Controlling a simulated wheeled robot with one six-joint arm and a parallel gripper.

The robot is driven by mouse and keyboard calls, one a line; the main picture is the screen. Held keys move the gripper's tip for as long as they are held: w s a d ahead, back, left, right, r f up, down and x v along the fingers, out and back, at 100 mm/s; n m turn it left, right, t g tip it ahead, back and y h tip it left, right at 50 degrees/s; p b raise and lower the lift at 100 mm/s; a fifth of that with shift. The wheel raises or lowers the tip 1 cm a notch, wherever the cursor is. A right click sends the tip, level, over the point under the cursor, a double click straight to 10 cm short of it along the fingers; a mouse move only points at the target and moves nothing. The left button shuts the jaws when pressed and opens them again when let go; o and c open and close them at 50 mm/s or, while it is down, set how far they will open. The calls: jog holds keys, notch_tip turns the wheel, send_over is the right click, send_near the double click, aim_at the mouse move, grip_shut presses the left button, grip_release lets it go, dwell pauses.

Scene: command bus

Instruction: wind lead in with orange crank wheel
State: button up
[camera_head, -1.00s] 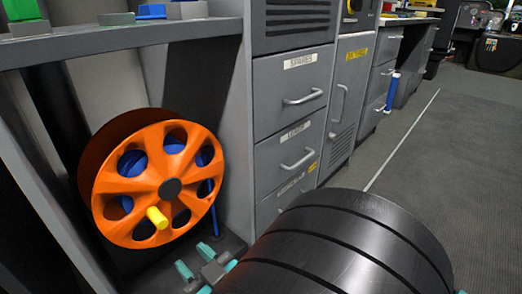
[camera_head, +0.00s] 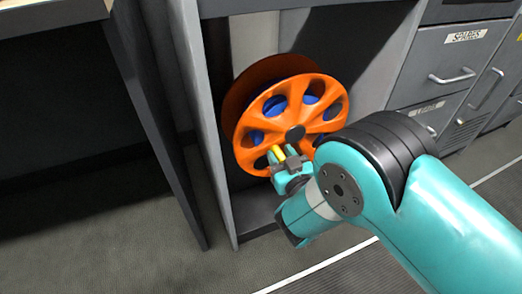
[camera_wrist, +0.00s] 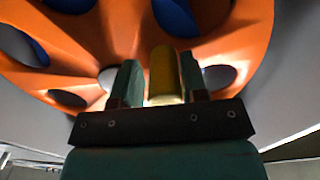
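The orange crank wheel (camera_head: 272,122) stands upright in a bay under the bench, with a dark hub in its middle. Blue lead (camera_head: 275,105) shows through the holes in its face. The yellow crank handle (camera_head: 278,153) sticks out at the wheel's lower part. My gripper (camera_head: 284,156) is at the handle, its fingers on either side of it. In the wrist view the yellow handle (camera_wrist: 164,75) stands between the two teal fingers (camera_wrist: 160,83). The right finger is close against it or touching, and a narrow gap shows at the left finger.
The bay's left side panel (camera_head: 215,150) and the shelf edge above (camera_head: 250,5) frame the wheel. Grey drawers (camera_head: 445,65) with handles stand to the right. Open floor (camera_head: 100,240) lies in front and to the left.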

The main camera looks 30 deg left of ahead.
jog(key=shift+a, duration=0.2)
jog(key=shift+c, duration=0.7)
jog(key=shift+s+a, duration=0.1)
grip_shut()
jog(key=shift+d, duration=0.2)
jog(key=shift+a, duration=0.1)
